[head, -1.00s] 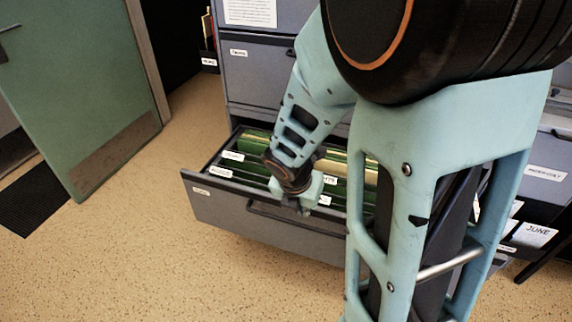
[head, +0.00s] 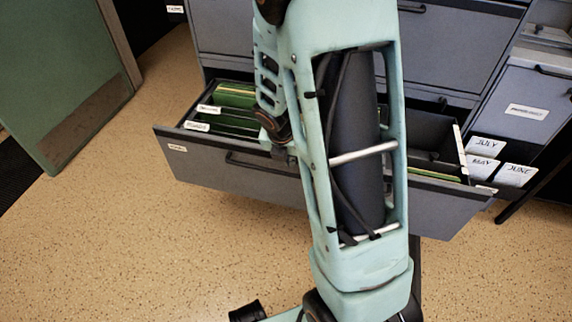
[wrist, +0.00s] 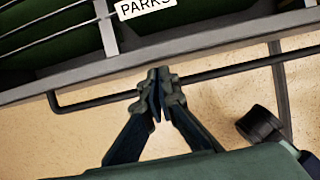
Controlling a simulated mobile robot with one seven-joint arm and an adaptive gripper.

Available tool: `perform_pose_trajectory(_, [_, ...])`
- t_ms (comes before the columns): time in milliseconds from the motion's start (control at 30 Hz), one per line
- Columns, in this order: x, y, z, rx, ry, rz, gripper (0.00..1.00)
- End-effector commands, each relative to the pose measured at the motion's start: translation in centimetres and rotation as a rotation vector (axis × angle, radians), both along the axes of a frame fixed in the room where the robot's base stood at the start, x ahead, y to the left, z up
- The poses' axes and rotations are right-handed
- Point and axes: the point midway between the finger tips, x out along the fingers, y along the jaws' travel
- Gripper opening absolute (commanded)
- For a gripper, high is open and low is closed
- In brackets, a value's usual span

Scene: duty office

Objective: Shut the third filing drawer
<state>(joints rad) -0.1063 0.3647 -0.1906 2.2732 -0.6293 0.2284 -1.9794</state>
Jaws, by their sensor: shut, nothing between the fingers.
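The open filing drawer (head: 225,179) stands pulled out of the grey cabinet, low down, with green hanging folders (head: 236,95) inside. Its front carries a small label and a dark bar handle (head: 262,164). In the wrist view the drawer's front edge (wrist: 205,48) and handle (wrist: 95,102) show, with a "PARKS" tab behind. My gripper (wrist: 158,78) is shut and empty; its fingertips overlap the handle and front edge in the picture, and I cannot tell whether they touch. In the head view the gripper is mostly hidden behind my arm.
Closed drawers (head: 452,45) are above. At the right stand a smaller grey unit (head: 520,95) and cards marked with months (head: 484,146). A green door (head: 60,75) is at the left.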

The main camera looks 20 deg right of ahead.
Motion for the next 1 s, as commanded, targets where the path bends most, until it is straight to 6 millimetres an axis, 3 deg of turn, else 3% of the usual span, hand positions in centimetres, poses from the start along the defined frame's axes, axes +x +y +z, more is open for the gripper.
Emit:
perform_pose_trajectory(667, [0.9, -0.7, 0.2, 0.001, 0.001, -0.001, 0.0])
perform_pose_trajectory(1000, [4.4, -3.3, 0.7, 0.0, -0.001, -0.003, 0.0])
